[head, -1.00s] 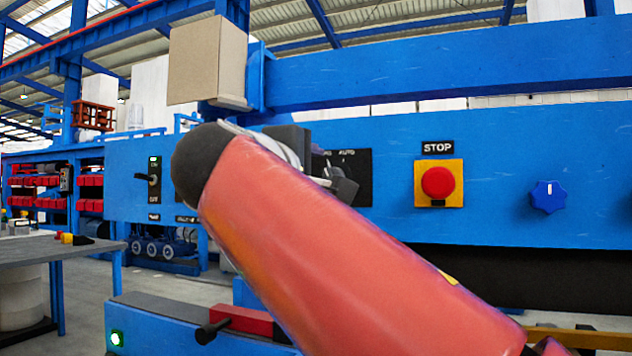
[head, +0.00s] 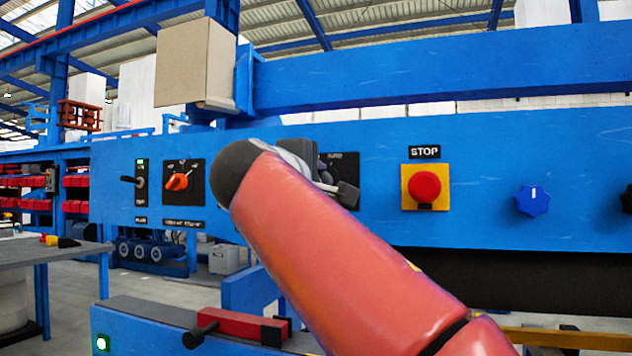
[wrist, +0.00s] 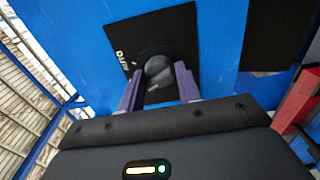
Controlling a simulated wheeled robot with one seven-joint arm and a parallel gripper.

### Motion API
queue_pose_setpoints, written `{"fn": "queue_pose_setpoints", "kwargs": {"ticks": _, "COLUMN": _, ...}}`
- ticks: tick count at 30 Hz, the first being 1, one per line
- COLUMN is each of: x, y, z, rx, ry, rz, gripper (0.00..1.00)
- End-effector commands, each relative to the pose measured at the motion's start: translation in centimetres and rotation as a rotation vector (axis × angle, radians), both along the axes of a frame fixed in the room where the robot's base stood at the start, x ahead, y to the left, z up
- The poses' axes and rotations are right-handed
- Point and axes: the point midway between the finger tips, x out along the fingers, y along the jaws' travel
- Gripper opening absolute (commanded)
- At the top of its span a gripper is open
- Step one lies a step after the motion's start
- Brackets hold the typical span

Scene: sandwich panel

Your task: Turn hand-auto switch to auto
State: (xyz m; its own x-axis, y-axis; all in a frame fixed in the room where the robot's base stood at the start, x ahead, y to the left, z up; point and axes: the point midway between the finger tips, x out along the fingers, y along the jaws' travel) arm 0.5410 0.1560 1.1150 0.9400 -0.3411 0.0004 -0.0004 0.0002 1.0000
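The hand-auto switch has a black square plate (head: 348,168) on the blue panel. In the head view my arm covers its left part and most of its knob. In the wrist view the plate (wrist: 185,30) appears tilted, with the word AUTO at its left edge. The dark rounded knob (wrist: 158,68) stands out from the plate. My gripper (wrist: 159,80) is close in front of it, with one finger on each side of the knob. The fingers are apart, with small gaps seeming to show beside the knob. Which way the knob points is unclear.
A red STOP button (head: 425,187) on a yellow plate and a blue knob (head: 533,200) are to the right. An orange selector (head: 178,182) and a small black lever switch (head: 140,182) are to the left. A beige box (head: 195,65) sits above the panel.

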Motion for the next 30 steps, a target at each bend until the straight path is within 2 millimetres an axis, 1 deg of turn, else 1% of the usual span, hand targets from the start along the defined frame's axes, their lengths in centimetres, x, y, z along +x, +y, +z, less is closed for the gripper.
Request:
{"fn": "queue_pose_setpoints", "kwargs": {"ticks": 1, "x": -0.01, "y": 0.0, "z": -0.02, "rx": 0.0, "ry": 0.001, "rz": 0.0, "gripper": 0.18}}
{"fn": "queue_pose_setpoints", "kwargs": {"ticks": 3, "x": -0.01, "y": 0.0, "z": -0.03, "rx": 0.0, "ry": 0.001, "rz": 0.0, "gripper": 0.11}}
{"fn": "queue_pose_setpoints", "kwargs": {"ticks": 8, "x": -0.01, "y": 0.0, "z": -0.05, "rx": 0.009, "ry": -0.002, "rz": 0.0, "gripper": 0.11}}
{"fn": "queue_pose_setpoints", "kwargs": {"ticks": 14, "x": -0.01, "y": 0.01, "z": -0.08, "rx": 0.066, "ry": -0.023, "rz": 0.0, "gripper": 0.11}}
{"fn": "queue_pose_setpoints", "kwargs": {"ticks": 20, "x": 0.01, "y": 0.01, "z": -0.15, "rx": 0.191, "ry": -0.068, "rz": -0.001, "gripper": 0.11}}
{"fn": "queue_pose_setpoints", "kwargs": {"ticks": 30, "x": 0.03, "y": 0.05, "z": -0.24, "rx": 0.479, "ry": -0.172, "rz": -0.001, "gripper": 0.11}}
